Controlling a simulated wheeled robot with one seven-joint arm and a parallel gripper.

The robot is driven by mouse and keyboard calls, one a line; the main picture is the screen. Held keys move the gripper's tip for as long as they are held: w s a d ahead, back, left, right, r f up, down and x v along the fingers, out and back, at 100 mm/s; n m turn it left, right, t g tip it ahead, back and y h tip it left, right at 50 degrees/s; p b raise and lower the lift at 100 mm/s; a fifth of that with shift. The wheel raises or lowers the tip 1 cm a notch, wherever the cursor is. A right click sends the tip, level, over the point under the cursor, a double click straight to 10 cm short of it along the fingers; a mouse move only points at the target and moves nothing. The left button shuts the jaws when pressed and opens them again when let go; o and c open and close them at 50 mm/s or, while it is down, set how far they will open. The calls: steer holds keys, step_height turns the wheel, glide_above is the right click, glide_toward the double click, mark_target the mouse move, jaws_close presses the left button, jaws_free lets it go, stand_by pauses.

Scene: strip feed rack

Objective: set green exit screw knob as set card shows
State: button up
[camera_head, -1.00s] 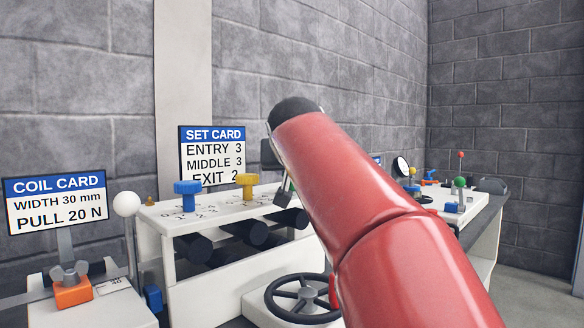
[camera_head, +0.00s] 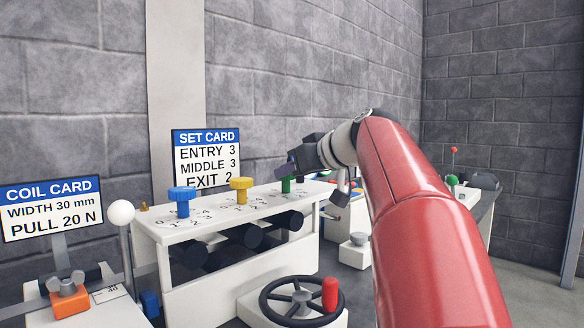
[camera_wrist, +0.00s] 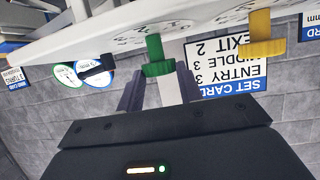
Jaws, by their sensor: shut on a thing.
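The green exit screw knob (camera_head: 286,186) stands at the right end of the white rack top (camera_head: 262,209), partly hidden by my gripper (camera_head: 287,172). In the wrist view, which is upside down, the green knob (camera_wrist: 157,50) sits between my two fingers (camera_wrist: 160,84), and they are shut on it. The number marks around it are too small to read. The set card (camera_head: 206,158) behind the rack reads entry 3, middle 3, exit 2. It also shows in the wrist view (camera_wrist: 226,68).
A blue knob (camera_head: 181,200) and a yellow knob (camera_head: 241,190) stand left on the same rack. A black handwheel (camera_head: 284,308) with a red grip is in front. A coil card (camera_head: 52,207) reads width 30 mm, pull 20 N.

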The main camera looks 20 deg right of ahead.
steer(key=shift+d+n+g+y, duration=0.15)
steer(key=shift+n+g+y, duration=0.15)
steer(key=shift+n+y, duration=0.2)
steer(key=o, duration=1)
steer(key=v, duration=0.7)
steer(key=shift+s, duration=0.3)
steer(key=shift+d, duration=0.15)
